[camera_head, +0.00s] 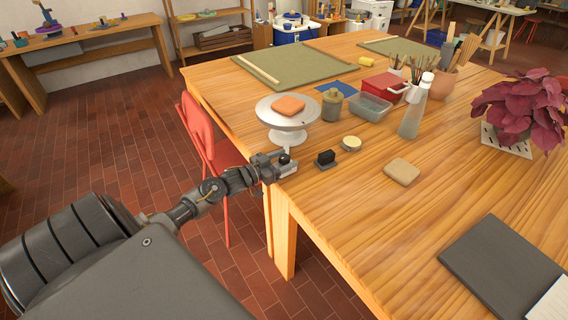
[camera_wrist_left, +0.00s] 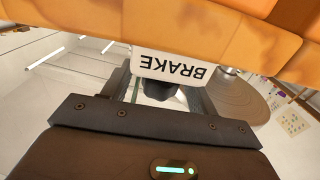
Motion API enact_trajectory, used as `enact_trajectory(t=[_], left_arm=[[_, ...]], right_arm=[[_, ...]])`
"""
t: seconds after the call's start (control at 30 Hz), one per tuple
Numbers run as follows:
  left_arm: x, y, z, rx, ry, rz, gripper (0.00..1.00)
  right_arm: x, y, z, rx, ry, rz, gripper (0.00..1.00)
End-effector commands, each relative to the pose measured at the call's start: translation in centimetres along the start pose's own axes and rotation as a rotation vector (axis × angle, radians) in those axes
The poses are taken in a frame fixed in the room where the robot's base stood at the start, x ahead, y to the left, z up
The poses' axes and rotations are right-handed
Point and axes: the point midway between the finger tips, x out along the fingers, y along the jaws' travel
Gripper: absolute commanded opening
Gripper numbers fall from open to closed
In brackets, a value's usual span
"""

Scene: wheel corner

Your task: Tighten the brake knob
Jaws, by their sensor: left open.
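The brake knob (camera_head: 284,159) is a small dark knob at the table's near left corner, in front of the banding wheel. It also shows in the left wrist view (camera_wrist_left: 160,90), partly hidden below a white label (camera_wrist_left: 176,66) reading BRAKE upside down. The banding wheel (camera_head: 288,134) is a white turntable with an orange slab (camera_head: 288,105) on top. My left gripper (camera_head: 283,164) is open at the knob, with a finger on each side of it in the wrist view; I cannot tell whether they touch it. My right gripper is not in view.
The wooden table (camera_head: 350,235) has a small black block (camera_head: 325,158), a round tin (camera_head: 350,143) and a beige slab (camera_head: 402,172) right of my gripper. A grey jar (camera_head: 332,106) stands beside the wheel. A red chair (camera_head: 198,128) is at the table's left.

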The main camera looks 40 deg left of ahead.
Motion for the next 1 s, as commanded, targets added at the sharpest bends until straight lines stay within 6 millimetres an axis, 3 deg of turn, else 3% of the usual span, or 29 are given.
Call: enact_trajectory(t=[0.27, 0.63, 0.77, 0.87, 0.93, 1.0], left_arm=[[0.1, 0.0, 0.0, 0.0, -0.001, 0.0, 0.59], [0.1, 0.0, 0.0, 0.0, 0.0, 0.0, 0.14], [0.2, -0.2, 0.2, 0.007, 0.001, 0.04, 0.14], [0.3, -0.3, 0.6, 0.01, 0.002, 0.151, 0.14], [0.3, -0.4, 0.7, 0.01, 0.002, 0.233, 0.14], [0.3, -0.2, 0.5, 0.006, 0.002, 0.287, 0.14]], right_arm=[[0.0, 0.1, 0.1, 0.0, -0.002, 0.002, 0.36], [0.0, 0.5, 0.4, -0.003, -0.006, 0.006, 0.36], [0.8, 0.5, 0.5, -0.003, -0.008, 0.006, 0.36], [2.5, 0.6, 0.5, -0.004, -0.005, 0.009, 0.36], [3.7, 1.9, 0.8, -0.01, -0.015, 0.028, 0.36], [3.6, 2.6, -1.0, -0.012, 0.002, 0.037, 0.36]])
